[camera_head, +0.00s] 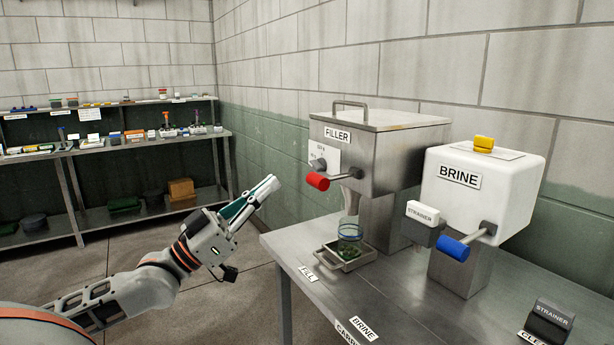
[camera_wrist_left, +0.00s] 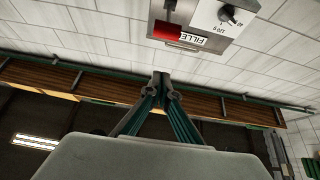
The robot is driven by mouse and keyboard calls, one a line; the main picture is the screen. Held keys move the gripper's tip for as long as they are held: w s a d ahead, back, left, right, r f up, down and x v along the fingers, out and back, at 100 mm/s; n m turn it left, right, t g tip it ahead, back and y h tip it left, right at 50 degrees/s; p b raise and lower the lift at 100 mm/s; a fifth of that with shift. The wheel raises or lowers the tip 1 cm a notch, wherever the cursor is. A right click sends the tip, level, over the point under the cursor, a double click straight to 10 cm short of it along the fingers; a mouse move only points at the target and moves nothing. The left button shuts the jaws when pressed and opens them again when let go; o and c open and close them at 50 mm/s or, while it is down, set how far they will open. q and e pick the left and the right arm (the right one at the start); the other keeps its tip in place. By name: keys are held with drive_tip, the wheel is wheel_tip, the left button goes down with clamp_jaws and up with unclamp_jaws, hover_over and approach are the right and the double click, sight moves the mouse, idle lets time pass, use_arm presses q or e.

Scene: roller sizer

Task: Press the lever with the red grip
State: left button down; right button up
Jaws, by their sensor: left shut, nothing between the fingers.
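The lever with the red grip (camera_head: 318,181) sticks out from the front of the steel box labelled FILLER (camera_head: 372,146). The red grip also shows in the left wrist view (camera_wrist_left: 181,34), near the top, beside a dial. My left gripper (camera_head: 272,183) is shut and empty. It is in the air left of the red grip, at about the same height in the picture, with a gap between them. In the left wrist view its closed fingertips (camera_wrist_left: 162,80) point up the picture, below the FILLER box. My right gripper is in neither view.
A jar (camera_head: 349,232) with green bits stands in a small metal tray (camera_head: 329,262) under the filler spout. A white BRINE box (camera_head: 508,205) with a blue-gripped lever (camera_head: 454,249) stands to the right on the steel table (camera_head: 400,315). Shelves (camera_head: 150,145) line the back left.

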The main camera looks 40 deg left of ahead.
sight(336, 178)
use_arm(q)
drive_tip(key=p+x, duration=0.4)
drive_tip(key=x, duration=0.5)
drive_tip(key=f+b, duration=0.2)
drive_tip(key=w+f+b, duration=0.1)
drive_tip(key=shift+w+d+f, duration=0.1)
drive_tip(key=shift+d+f, duration=0.2)
drive_tip(key=shift+f, duration=0.05)
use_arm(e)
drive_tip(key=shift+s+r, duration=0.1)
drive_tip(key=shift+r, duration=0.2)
use_arm(q)
drive_tip(key=shift+f, duration=0.1)
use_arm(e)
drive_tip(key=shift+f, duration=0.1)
